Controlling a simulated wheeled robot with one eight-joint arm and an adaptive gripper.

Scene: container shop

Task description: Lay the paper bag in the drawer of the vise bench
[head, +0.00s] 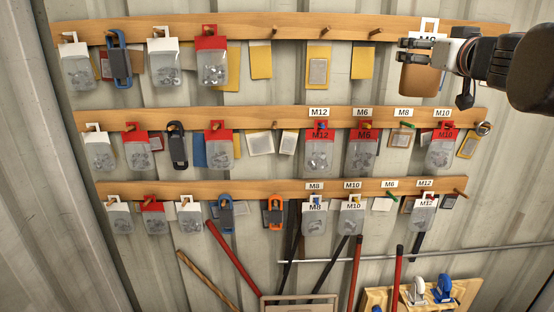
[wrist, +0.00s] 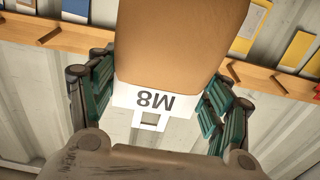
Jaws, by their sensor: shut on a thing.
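A brown paper bag (head: 420,80) with a white M8 header hangs at the top right of the head view, in front of the end of the top rail. It also fills the middle of the wrist view (wrist: 180,45), its white header (wrist: 155,103) towards me. My gripper (head: 434,52) is shut on the bag near its header. In the wrist view my gripper (wrist: 152,92) has a green-padded finger on each side of the bag. No peg shows through the header's hole. I cannot make out the vise bench's drawer in either view.
Three wooden peg rails, the top (head: 270,27), middle (head: 250,117) and bottom (head: 260,188), carry bags and carabiners on a corrugated wall. Long red-handled tools (head: 356,265) lean below. A wooden board (head: 460,292) with white and blue items stands at bottom right.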

